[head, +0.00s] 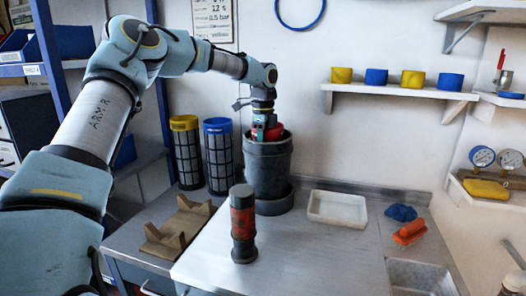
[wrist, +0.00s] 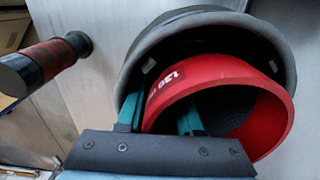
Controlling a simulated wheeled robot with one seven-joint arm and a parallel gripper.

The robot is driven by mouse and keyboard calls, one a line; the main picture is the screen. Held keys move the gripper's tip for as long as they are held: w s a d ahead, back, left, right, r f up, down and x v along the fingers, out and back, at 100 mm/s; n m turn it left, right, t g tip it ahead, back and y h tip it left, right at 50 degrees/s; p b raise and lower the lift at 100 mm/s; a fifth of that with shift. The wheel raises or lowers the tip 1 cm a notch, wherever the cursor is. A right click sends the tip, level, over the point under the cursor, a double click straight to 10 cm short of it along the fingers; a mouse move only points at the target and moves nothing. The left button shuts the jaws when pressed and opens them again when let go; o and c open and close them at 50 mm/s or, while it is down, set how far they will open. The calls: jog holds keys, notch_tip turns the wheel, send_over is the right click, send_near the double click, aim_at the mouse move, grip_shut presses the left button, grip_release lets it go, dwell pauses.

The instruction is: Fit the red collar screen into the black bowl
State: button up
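The black bowl (head: 268,168) is a dark grey, open-topped cylinder standing upright at the back of the bench. Its rim (wrist: 134,68) shows in the wrist view. The red collar screen (wrist: 225,82) is a red ring with white lettering and dark mesh inside. In the head view the red collar (head: 275,131) shows at the bowl's mouth, mostly hidden. In the wrist view it sits off-centre, overlapping the rim at lower right. My gripper (wrist: 160,118) has one teal finger outside the collar wall and one inside, shut on the wall. I cannot tell whether collar touches bowl.
A yellow-topped screen (head: 186,152) and a blue-topped screen (head: 218,155) stand left of the bowl. A black-and-red cylinder (head: 243,225) stands in front. A brown cradle (head: 177,228) lies left, a white tray (head: 337,208) right. The bench front centre is clear.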

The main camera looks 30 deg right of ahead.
notch_tip(320, 180, up, 11)
jog(key=b, duration=0.1)
dwell(0.4)
jog(key=shift+s+f, duration=0.1)
jog(key=shift+f, duration=0.05)
dwell(0.4)
